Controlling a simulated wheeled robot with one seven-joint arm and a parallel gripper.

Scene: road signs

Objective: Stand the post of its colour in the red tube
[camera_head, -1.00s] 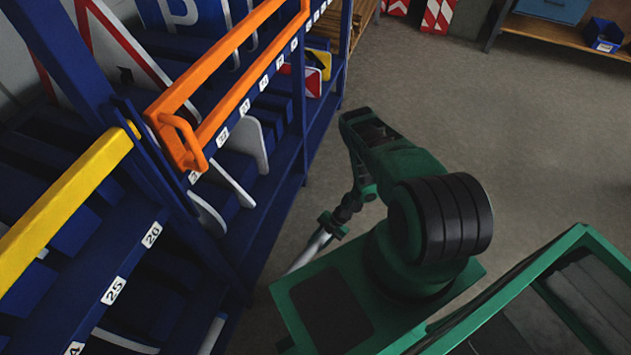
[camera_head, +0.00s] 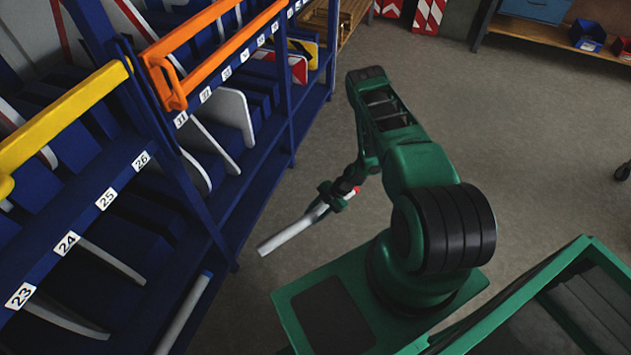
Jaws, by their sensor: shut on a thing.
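My gripper (camera_head: 332,198) is shut on a pale grey post (camera_head: 287,236) a little above its middle. The post is tilted, its long plain end pointing down and left towards the rack. A small red part (camera_head: 356,190) shows at its upper right end, beside my wrist. The post is clear of the rack in the picture, over the open floor. I do not see a red tube that I can make out in this view.
A blue rack (camera_head: 285,160) with numbered slots, sign plates, an orange rail (camera_head: 215,65) and a yellow rail (camera_head: 65,115) fills the left. Another pale post with a blue end (camera_head: 188,312) leans low there. Grey floor (camera_head: 530,150) is open to the right. A bench with bins stands at the back.

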